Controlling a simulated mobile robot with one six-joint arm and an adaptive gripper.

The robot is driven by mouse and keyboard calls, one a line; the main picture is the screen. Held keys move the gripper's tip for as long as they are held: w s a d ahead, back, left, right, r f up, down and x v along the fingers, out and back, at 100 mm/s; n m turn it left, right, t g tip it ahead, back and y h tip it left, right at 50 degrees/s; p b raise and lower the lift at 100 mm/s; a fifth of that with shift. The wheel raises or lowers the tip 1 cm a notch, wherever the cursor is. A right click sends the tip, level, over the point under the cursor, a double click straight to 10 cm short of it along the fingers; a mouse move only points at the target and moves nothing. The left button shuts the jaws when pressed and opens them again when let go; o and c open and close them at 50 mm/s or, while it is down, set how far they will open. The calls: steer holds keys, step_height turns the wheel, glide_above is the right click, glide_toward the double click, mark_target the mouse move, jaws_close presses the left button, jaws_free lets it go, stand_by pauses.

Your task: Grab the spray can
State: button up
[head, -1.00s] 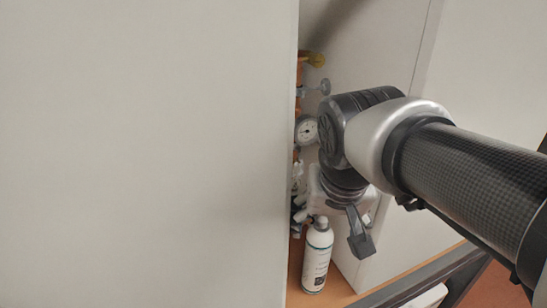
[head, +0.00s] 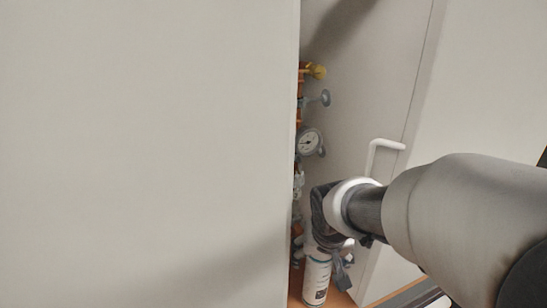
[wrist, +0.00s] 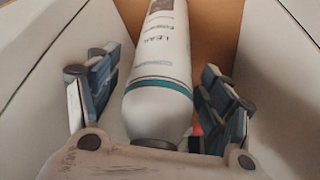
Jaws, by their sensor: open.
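The spray can (head: 318,277) is white with dark print and a teal band, and stands on the orange-brown floor in the gap between the white panels. In the wrist view the can (wrist: 163,60) runs between the two fingers of my gripper (wrist: 158,85). The fingers are open, one on each side of the can, with a visible gap on both sides. In the head view my gripper is at the can's upper part, and my arm hides the can's top.
A large white panel (head: 140,150) fills the left. A white panel with a handle (head: 372,155) stands at the right. Behind the gap are a pressure gauge (head: 309,142), a yellow valve (head: 317,71) and copper-coloured pipes. The gap is narrow.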

steer(key=shift+f, duration=0.15)
steer(key=shift+c, duration=0.5)
jaws_close()
stand_by(0.4)
